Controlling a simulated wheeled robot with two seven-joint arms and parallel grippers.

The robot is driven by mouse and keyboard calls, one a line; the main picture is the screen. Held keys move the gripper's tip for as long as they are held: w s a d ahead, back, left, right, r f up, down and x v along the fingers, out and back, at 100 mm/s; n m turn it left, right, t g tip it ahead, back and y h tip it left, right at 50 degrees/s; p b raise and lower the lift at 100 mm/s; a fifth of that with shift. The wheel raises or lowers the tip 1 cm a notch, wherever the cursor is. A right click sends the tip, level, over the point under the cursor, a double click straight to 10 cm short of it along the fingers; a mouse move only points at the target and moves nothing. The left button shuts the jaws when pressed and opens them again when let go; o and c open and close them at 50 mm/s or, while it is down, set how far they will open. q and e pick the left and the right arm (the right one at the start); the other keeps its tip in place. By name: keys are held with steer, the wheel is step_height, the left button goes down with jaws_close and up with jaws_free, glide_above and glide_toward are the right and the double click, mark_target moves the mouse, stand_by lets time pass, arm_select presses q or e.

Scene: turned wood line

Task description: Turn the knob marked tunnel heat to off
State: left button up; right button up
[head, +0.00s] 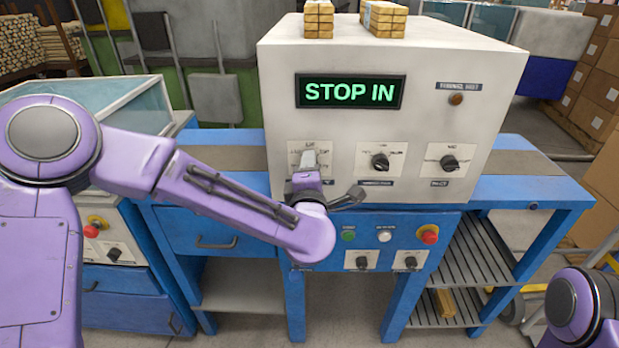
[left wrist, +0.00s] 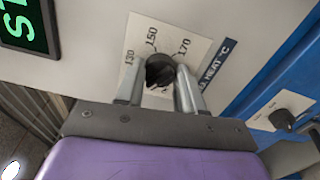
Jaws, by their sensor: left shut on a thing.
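The black heat knob (left wrist: 160,70) sits on a white dial plate marked 130, 150 and 170 in the left wrist view. Its blue label (left wrist: 217,72) reads "HEAT °C", with the first part hidden by a finger. My left gripper (left wrist: 159,78) is shut on this knob, one silver finger on each side. In the head view my left gripper (head: 309,160) is at the leftmost dial of the white panel and hides the knob. My right gripper is out of view.
Two more black knobs (head: 380,161) (head: 449,163) sit to the right on the panel. A green display (head: 350,92) reads "STOP IN". Below are a green button (head: 348,235), a white button (head: 384,235) and a red emergency button (head: 428,234). Wood bundles (head: 319,20) lie on top.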

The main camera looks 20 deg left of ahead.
arm_select(q)
steer(key=shift+f+n+b, duration=0.1)
steer(key=shift+n+b, duration=5.9)
steer(key=shift+n, duration=0.1)
steer(key=o, duration=1)
steer(key=shift+o, duration=0.2)
steer(key=shift+s, duration=0.15)
